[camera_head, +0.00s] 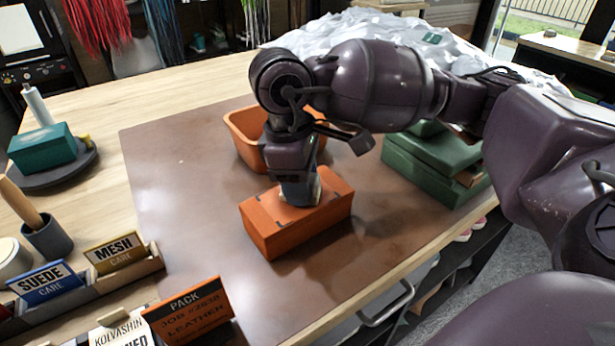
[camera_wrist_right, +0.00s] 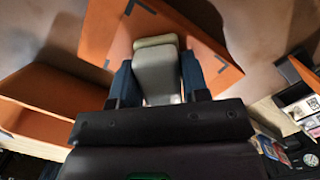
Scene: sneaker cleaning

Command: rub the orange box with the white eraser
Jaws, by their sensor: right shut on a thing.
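The orange box (camera_head: 270,235) lies on the brown mat in the head view, and its face fills the upper middle of the right wrist view (camera_wrist_right: 215,65). My right gripper (camera_head: 299,190) points down at the top of the box. It is shut on the white eraser (camera_wrist_right: 157,72), which shows between its two blue fingers in the right wrist view. The eraser's far end is at the box's top face; I cannot tell for certain whether it touches. In the head view the fingers hide most of the eraser. My left gripper is not in view.
An orange open bin (camera_head: 243,135) stands behind the box. Green boxes (camera_head: 432,165) are stacked to the right. Care cards (camera_head: 47,283) and a pack sign (camera_head: 190,312) stand at the front left. The brown mat (camera_head: 180,200) is clear left of the box.

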